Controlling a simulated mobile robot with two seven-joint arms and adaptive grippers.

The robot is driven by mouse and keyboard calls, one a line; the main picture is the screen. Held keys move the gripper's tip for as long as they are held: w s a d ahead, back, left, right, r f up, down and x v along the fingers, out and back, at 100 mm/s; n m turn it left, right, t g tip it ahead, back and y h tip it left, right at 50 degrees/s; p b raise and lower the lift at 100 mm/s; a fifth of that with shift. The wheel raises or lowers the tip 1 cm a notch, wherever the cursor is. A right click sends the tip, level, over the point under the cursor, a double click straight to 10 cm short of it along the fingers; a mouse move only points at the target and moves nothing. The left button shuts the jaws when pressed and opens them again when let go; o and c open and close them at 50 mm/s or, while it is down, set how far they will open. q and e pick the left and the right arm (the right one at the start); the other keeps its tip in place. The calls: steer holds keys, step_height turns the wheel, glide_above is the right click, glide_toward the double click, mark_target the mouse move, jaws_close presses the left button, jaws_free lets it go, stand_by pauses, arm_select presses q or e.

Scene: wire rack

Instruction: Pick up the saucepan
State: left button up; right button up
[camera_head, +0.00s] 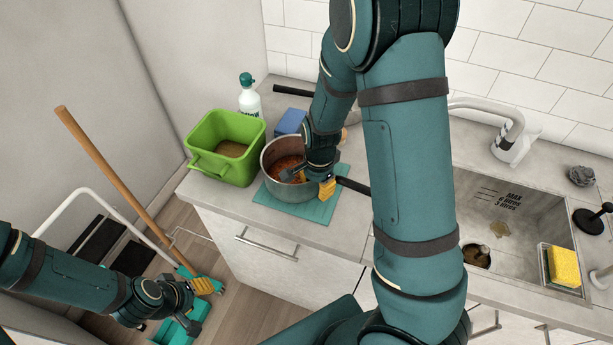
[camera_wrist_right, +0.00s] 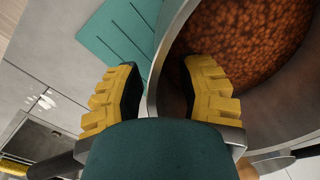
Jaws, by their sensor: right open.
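The grey metal saucepan (camera_head: 277,198) holds reddish-brown food and stands on a teal mat (camera_head: 322,212) on the counter. Its black handle (camera_head: 354,186) points right, partly hidden behind my right arm. My right gripper (camera_head: 312,180) is open at the saucepan's near right rim. In the right wrist view, the saucepan's rim (camera_wrist_right: 153,95) passes between the yellow fingertips of the gripper (camera_wrist_right: 165,92). One fingertip is over the food side and the other is outside, above the mat. My left gripper (camera_head: 205,297) is low at the left, away from the saucepan; its opening is unclear.
A green tub (camera_head: 228,165) stands close left of the saucepan. A spray bottle (camera_head: 249,98) and a blue box (camera_head: 290,122) are behind. A sink (camera_head: 515,215) with a yellow sponge (camera_head: 565,267) lies right. A wooden stick (camera_head: 110,172) and teal dustpan (camera_head: 180,328) are lower left.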

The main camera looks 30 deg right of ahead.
steer(key=shift+c, duration=0.2)
jaws_close()
steer(key=shift+r, duration=0.2)
steer(key=shift+r, duration=0.4)
step_height(320, 180, up, 17)
steer(key=p, duration=0.5)
steer(key=shift+f, duration=0.15)
stand_by(0.6)
